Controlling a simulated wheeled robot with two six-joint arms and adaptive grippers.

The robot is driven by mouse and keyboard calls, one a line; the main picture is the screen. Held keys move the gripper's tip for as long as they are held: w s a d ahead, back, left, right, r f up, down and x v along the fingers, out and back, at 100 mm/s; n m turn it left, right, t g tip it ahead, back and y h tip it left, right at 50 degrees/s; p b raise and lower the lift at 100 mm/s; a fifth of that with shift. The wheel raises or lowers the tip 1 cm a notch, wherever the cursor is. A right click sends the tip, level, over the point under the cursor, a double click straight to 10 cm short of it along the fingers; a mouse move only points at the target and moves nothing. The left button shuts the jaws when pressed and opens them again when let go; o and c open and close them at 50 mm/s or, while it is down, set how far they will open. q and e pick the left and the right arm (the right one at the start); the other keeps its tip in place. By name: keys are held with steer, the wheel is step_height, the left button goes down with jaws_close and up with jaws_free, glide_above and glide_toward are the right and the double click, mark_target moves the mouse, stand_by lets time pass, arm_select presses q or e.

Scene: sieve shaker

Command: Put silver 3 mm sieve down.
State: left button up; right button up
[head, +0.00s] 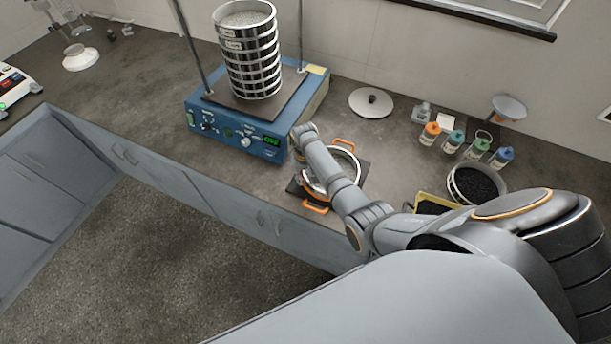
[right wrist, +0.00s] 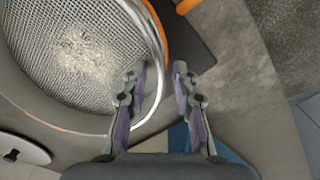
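The silver sieve (head: 347,168) sits in a round, orange-handled base on a dark mat (head: 296,188) on the bench. My forearm covers part of it in the head view. In the right wrist view its mesh (right wrist: 70,60) carries a patch of pale grains. My right gripper (right wrist: 160,85) is at the sieve's edge with its fingers apart. The bright rim passes close to the left finger, between the fingertips, with a gap on the right finger's side. My left gripper is not in view.
A blue shaker (head: 206,131) with a sieve stack (head: 252,62) stands at the left, between upright rods. A grey lid (head: 371,102) lies behind. Several bottles (head: 431,134) and a bowl of dark grains (head: 477,184) stand at the right. The bench left of the shaker is mostly clear.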

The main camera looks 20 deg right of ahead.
steer(key=shift+r, duration=0.3)
step_height(320, 180, up, 12)
steer(key=shift+b, duration=0.4)
steer(key=shift+a+f, duration=0.1)
